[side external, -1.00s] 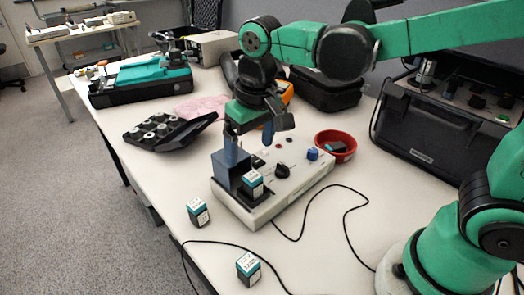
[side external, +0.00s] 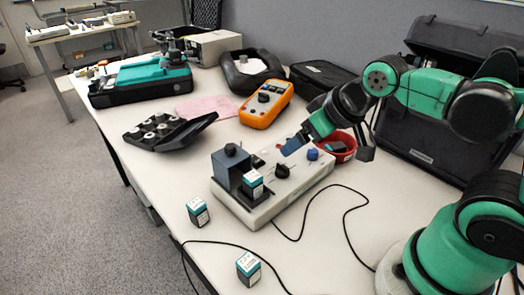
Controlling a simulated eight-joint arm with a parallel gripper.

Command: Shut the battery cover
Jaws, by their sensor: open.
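The white calibration box (side external: 262,208) sits on the table in the side external view. A blue-grey upright block (side external: 230,163) with a dark knob on top, which looks like the battery cover, stands at its left end. A teal-and-white battery (side external: 252,183) sits upright in the dark bay in front of it, its top showing. My gripper (side external: 328,151) is open over the right end of the box, by the blue knob (side external: 312,154), apart from the cover. Its jaws look empty. Whether the cover slides or hinges cannot be told.
Two loose batteries, one (side external: 198,212) left of the box and one (side external: 248,268) in front, stand on the table. A red bowl (side external: 350,146) is partly behind my gripper. A black cable (side external: 345,215) curves across the right. An orange multimeter (side external: 266,104) lies behind.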

